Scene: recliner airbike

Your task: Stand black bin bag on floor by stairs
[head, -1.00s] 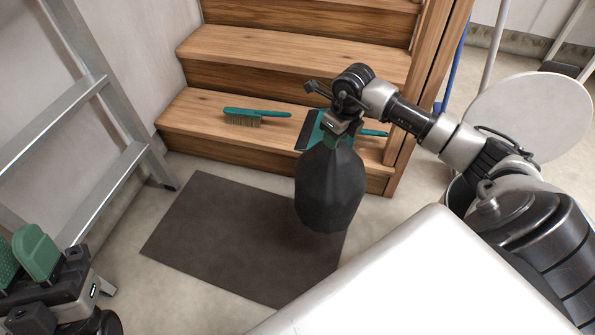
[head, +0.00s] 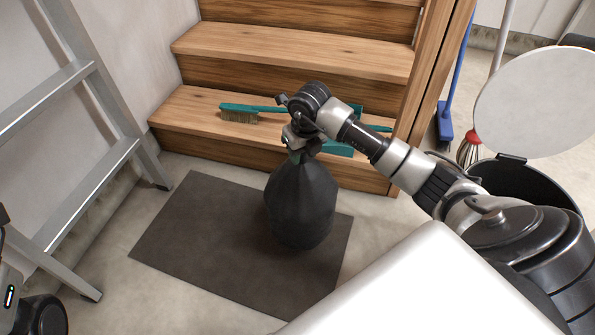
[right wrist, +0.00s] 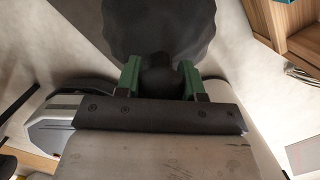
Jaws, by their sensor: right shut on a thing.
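The black bin bag (head: 300,203) hangs or stands upright over the dark mat (head: 190,240) in the head view; I cannot tell whether its base touches the mat. My right gripper (head: 297,150) is shut on the bag's gathered neck from above. In the right wrist view the green fingers (right wrist: 160,78) close on both sides of the neck, with the bag (right wrist: 165,30) beyond them. The wooden stairs (head: 290,47) rise just behind the bag. Of my left arm only a part shows at the lower left edge; its fingers are out of view.
A hand brush (head: 240,114) and a teal dustpan (head: 340,149) lie on the lowest step. A metal ladder (head: 95,190) stands at left. An open round bin (head: 530,185) with raised lid, a blue broom (head: 445,120) and a mop are at right. The mat's left part is bare.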

